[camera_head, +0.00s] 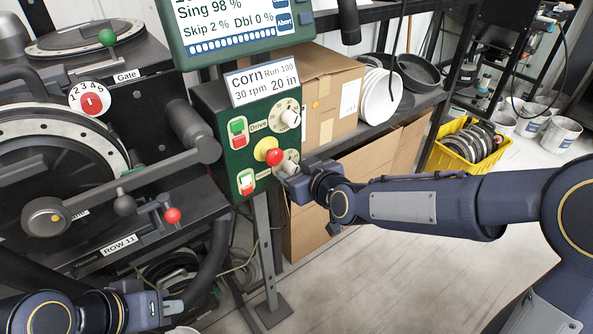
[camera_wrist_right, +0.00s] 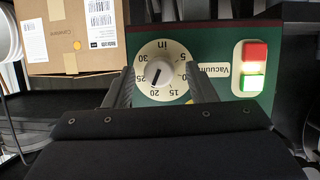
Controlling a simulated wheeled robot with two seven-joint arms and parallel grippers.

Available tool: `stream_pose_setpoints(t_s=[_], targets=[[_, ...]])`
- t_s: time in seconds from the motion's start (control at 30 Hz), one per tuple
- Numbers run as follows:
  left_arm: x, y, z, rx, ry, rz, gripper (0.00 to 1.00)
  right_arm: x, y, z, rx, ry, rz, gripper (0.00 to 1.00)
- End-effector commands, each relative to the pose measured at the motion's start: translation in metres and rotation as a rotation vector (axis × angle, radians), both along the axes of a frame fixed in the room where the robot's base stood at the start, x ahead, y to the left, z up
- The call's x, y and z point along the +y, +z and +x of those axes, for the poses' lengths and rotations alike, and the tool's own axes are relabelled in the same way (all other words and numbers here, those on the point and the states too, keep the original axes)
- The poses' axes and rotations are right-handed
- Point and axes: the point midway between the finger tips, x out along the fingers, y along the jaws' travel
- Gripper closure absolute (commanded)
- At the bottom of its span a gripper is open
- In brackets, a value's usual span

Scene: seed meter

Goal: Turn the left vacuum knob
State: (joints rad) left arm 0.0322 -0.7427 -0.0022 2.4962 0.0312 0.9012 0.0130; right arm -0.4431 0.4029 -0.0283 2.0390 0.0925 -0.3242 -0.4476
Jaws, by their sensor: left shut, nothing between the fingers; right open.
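The green control box (camera_head: 222,122) stands at the middle of the head view, with the vacuum dial (camera_head: 290,157) low on its right side, partly hidden by my right gripper (camera_head: 288,176). In the right wrist view the white vacuum knob (camera_wrist_right: 158,74) sits on a cream dial beside an upside-down "Vacuum" label. Its dark mark points near 20. My open right gripper (camera_wrist_right: 162,85) faces it, one finger on each side, with gaps to the knob. My left gripper (camera_head: 174,307) is shut and empty at the lower left, away from the box.
A red mushroom button on yellow (camera_head: 272,153) sits close left of the vacuum dial. The Drive dial (camera_head: 290,118) is above. A red-green switch (camera_wrist_right: 250,68) is beside it. A cardboard box (camera_head: 325,95) stands behind; a lever arm (camera_head: 130,180) extends on the left.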

Motion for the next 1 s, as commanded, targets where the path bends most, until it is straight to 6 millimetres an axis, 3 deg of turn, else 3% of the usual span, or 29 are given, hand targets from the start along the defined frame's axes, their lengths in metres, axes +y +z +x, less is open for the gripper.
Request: stream_pose_setpoints(t_s=[0.3,0.63,0.87,1.0], targets=[[0.0,0.0,0.0,0.0,0.0,0.0,1.0,0.001,-0.002,0.002,0.001,0.0,0.0,0.51],[0.0,0.0,0.0,0.0,0.0,0.0,1.0,0.001,-0.002,0.002,0.001,0.0,0.0,0.93],[0.0,-0.007,0.0,0.0,0.0,0.0,1.0,0.001,-0.004,0.003,0.013,-0.002,0.018,0.93],[0.0,-0.023,0.0,0.0,0.0,0.0,1.0,-0.001,-0.006,0.004,0.04,-0.004,0.059,0.93]])
